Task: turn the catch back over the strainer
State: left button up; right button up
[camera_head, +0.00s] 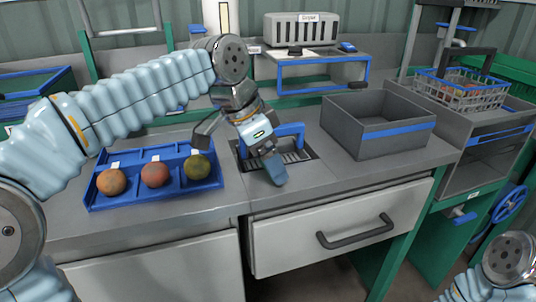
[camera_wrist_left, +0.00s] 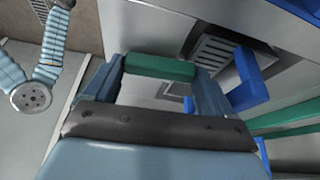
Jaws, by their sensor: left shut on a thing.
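The strainer (camera_head: 296,156) is a dark slotted grate set in the counter, with a blue handle (camera_head: 291,129) arching over it. In the left wrist view the grate (camera_wrist_left: 214,52) lies beyond the fingers and the blue handle (camera_wrist_left: 246,80) stands to the right. My left gripper (camera_head: 268,160) is low at the strainer's front left and covers part of it. In the left wrist view its fingers (camera_wrist_left: 160,78) are shut on a green bar (camera_wrist_left: 160,67), which seems to be the catch. The bar is hidden in the head view. My right gripper is out of view.
A blue tray (camera_head: 98,203) with three fruits stands left of the strainer. A grey open bin (camera_head: 385,143) with a blue stripe stands to the right. The counter in front of the strainer is clear.

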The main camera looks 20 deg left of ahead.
pick_arm(q)
jog(key=shift+m, duration=0.6)
jog(key=o, duration=0.8)
jog(key=shift+o, duration=0.2)
jog(key=v, duration=1.3)
jog(key=shift+a+r, duration=0.25)
jog(key=shift+r, duration=0.15)
jog(key=shift+w, duration=0.1)
